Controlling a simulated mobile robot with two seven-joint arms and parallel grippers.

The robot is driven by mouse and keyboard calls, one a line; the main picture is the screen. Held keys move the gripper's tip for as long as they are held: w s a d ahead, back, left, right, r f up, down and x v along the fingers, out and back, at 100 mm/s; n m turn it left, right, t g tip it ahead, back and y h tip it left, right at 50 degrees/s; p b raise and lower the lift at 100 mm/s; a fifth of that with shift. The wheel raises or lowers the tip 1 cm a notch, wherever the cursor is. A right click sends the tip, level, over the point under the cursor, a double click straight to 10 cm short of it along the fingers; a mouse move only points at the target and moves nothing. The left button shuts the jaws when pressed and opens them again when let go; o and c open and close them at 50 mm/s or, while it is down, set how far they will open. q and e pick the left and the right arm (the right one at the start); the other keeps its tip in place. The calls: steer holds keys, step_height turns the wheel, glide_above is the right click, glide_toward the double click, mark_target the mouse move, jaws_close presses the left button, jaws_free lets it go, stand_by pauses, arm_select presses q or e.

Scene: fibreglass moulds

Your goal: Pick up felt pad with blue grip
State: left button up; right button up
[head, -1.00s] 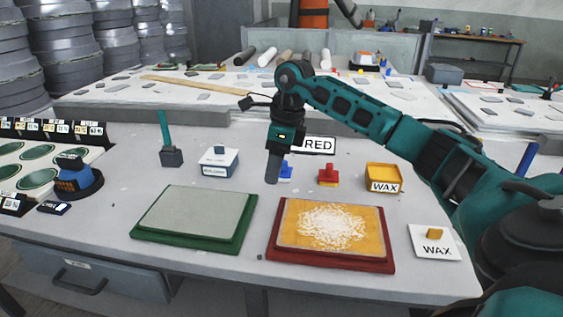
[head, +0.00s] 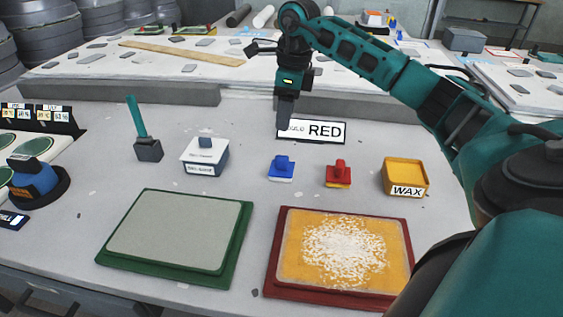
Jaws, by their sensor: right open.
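The felt pad with the blue grip (head: 282,170) sits on the grey table, with a white base under a blue block. A similar pad with a red grip (head: 339,174) stands to its right. My right gripper (head: 284,122) is above and behind the blue-grip pad, pointing down, open and empty. It is apart from the pad and overlaps the left end of the sign reading RED (head: 325,131). My left gripper is not in view.
A green-framed mould (head: 175,275) and a red-framed mould (head: 270,277) with white powder lie in front. A yellow WAX box (head: 405,177), a white-and-blue box (head: 204,157) and a teal-handled tool (head: 147,148) stand nearby. Bare table surrounds the blue-grip pad.

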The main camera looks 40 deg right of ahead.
mark_target(282, 157)
steer(key=f, duration=0.7)
steer(key=shift+w+a+f, duration=0.15)
steer(key=shift+w+a, duration=0.05)
steer(key=shift+a, duration=0.2)
step_height(282, 157, down, 5)
steer(key=shift+s+f+b, duration=0.1)
steer(key=shift+b, duration=0.2)
jaws_close()
